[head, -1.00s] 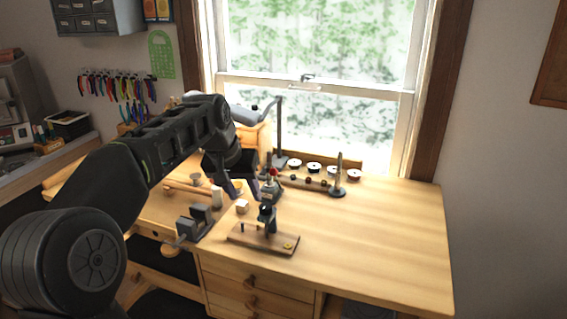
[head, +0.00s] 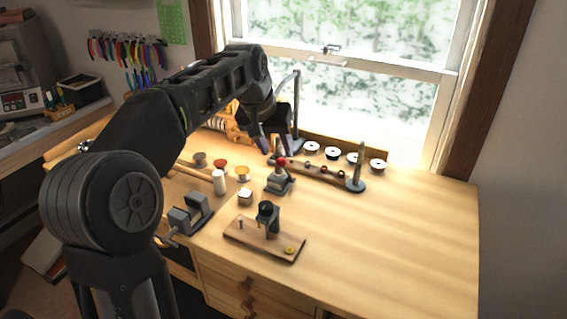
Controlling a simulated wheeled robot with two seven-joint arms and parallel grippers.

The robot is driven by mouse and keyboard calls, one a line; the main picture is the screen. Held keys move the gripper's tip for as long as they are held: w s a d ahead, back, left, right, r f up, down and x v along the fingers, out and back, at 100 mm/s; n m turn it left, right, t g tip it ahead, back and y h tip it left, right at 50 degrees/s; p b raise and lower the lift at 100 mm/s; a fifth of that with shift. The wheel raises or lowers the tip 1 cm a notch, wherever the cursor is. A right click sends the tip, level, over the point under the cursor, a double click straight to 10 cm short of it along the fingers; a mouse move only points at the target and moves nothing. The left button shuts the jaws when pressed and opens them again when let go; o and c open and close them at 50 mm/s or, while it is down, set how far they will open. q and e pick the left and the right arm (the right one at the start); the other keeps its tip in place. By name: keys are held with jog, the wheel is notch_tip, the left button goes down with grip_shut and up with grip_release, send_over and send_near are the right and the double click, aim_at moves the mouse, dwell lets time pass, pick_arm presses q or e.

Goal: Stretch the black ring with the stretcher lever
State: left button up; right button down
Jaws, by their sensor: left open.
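A small grey stand with a red ball knob (head: 281,161) on top, which looks like the stretcher lever, stands mid-bench on a dark base (head: 279,185). My left gripper (head: 270,144) is open and empty, just above and behind the red knob in the picture; I cannot tell whether it touches it. A rod with several small dark and reddish rings (head: 310,168) lies to the right of the stand. I cannot tell which is the black ring. My right gripper is not in view.
A wooden board with a black-topped device (head: 267,212) sits in front. An upright post (head: 358,168) and round tins (head: 377,166) stand back right. The bench's right side (head: 400,235) is clear.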

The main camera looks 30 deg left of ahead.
aim_at(282, 164)
pick_arm(q)
jog(key=p+x, duration=0.1)
jog(key=x, duration=0.6)
jog(key=shift+w+f, duration=0.15)
jog(key=shift+f, duration=0.2)
grip_shut()
dwell(1.1)
